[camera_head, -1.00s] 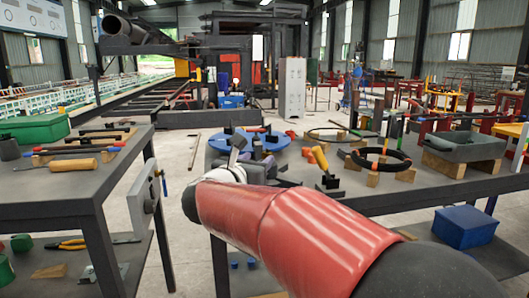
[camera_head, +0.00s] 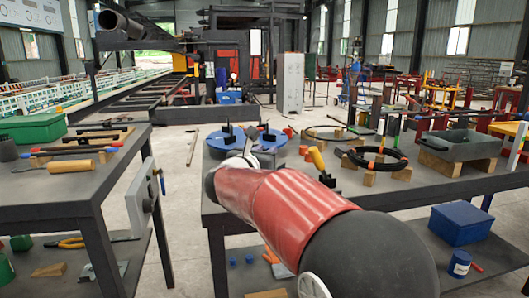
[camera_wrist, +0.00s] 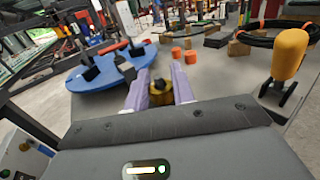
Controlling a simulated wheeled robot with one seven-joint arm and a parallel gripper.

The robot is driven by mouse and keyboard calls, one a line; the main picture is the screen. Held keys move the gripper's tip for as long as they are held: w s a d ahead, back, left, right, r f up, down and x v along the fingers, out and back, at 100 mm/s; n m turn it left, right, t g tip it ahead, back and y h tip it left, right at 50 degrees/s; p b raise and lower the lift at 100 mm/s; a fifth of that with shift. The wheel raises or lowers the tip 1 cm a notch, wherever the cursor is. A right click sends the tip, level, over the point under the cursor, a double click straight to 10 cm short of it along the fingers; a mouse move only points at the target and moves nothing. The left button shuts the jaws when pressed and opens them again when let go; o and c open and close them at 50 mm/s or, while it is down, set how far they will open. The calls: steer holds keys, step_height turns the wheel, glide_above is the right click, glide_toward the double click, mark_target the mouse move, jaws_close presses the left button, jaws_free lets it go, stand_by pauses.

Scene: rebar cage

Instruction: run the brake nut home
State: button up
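In the wrist view my gripper (camera_wrist: 160,88) points out over the table with its two pale purple fingers. A brass-coloured piece with a dark middle, seemingly the brake nut (camera_wrist: 161,98), fills the gap between the fingers and appears gripped on both sides. A blue round plate (camera_wrist: 95,75) with black upright blocks on it lies beyond and to the left of the fingers.
A yellow-handled tool (camera_wrist: 291,55) stands right of my gripper. Orange pieces (camera_wrist: 191,56) and wooden blocks (camera_wrist: 215,43) lie beyond. A black ring (camera_head: 378,158) rests on wooden blocks. A tool bench (camera_head: 75,190) stands left across a floor gap. Grey table top is bare just around my gripper.

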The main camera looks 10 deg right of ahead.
steer(key=c, duration=0.4)
steer(key=shift+h, duration=0.3)
steer(key=m+g+h+b, duration=0.1)
steer(key=m+g+h, duration=0.2)
steer(key=shift+f, duration=0.1)
steer(key=shift+m+g+h+b, duration=0.4)
steer(key=shift+m+g+h, duration=1)
steer(key=shift+g, duration=0.7)
steer(key=o, duration=0.9)
steer(key=shift+o, duration=0.2)
